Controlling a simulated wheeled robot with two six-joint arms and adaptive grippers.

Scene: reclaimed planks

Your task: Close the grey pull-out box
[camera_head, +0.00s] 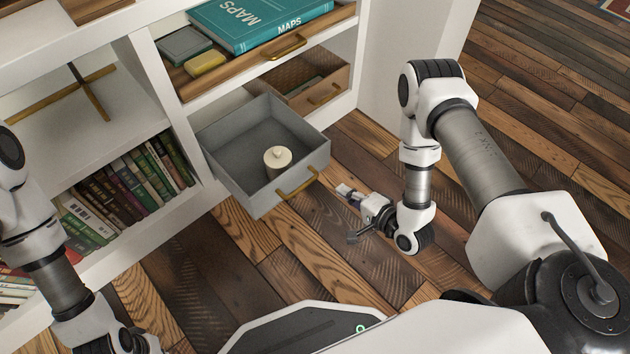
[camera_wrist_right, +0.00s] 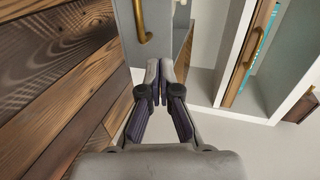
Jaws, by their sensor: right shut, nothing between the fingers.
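The grey pull-out box (camera_head: 240,128) is pulled well out of the lower compartment of the white shelf in the head view. Its front carries a brass handle (camera_head: 297,185), and a small cream round lidded thing (camera_head: 277,157) stands inside. My right gripper (camera_head: 346,191) is shut and empty, just to the right of the box front, apart from the handle in the head view. In the right wrist view its fingers (camera_wrist_right: 160,78) point toward the grey front, with the brass handle (camera_wrist_right: 141,22) at upper left. My left arm shows at lower left; its gripper is out of frame.
Above is a wooden tray (camera_head: 290,52) with a teal MAPS book (camera_head: 255,22). Books (camera_head: 130,185) fill the lower left shelf. The plank floor (camera_head: 310,245) is clear before the box.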

